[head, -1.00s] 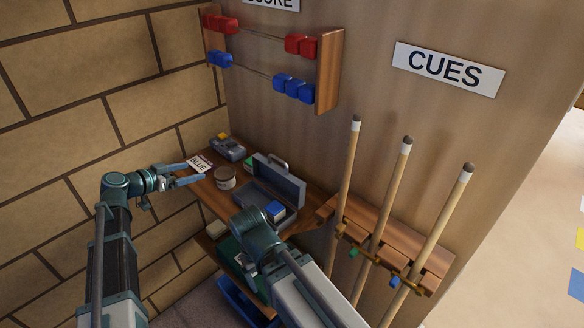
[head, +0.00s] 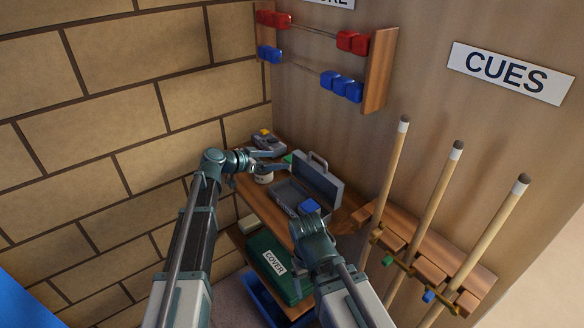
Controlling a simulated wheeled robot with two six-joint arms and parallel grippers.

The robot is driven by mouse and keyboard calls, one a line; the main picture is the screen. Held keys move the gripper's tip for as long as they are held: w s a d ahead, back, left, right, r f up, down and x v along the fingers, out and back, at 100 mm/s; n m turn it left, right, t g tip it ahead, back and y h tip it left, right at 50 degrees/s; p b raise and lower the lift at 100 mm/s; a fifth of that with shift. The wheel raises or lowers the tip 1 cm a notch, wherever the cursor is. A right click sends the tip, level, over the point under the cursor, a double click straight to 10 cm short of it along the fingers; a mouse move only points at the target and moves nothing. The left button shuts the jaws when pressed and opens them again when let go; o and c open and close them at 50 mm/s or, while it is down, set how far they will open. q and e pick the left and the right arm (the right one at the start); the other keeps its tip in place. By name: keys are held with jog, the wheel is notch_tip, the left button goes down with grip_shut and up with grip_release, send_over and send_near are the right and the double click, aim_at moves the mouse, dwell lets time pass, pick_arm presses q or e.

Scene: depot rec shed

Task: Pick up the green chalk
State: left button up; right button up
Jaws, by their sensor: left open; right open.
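A small green block (head: 288,158), which looks like the green chalk, sits on the wooden shelf behind the open grey case, partly hidden. My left gripper (head: 284,162) is open and reaches over the shelf from the left, its fingertips close to the green block; I cannot tell if they touch it. Another small green piece (head: 388,260) is at the cue rack. My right gripper (head: 312,222) is open, low in front of the grey case, its fingers mostly hidden by its own wrist.
The open grey case (head: 318,184) holds a blue block (head: 309,207). A round tin (head: 264,178) is under my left gripper, and a grey device (head: 267,140) stands at the back. A green COVER box (head: 268,252) lies below. Cues (head: 432,200) stand to the right.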

aim_at(289, 159)
pick_arm(q)
jog(key=shift+w+d+f, duration=0.15)
jog(key=shift+w+d, duration=0.05)
jog(key=shift+d, duration=0.1)
jog(key=shift+d, duration=0.1)
jog(key=b+x, duration=0.2)
jog(key=x, duration=0.3)
jog(key=shift+d, duration=0.1)
jog(key=shift+s, duration=0.1)
grip_shut()
notch_tip(289, 159, up, 10)
jog(key=p, duration=1)
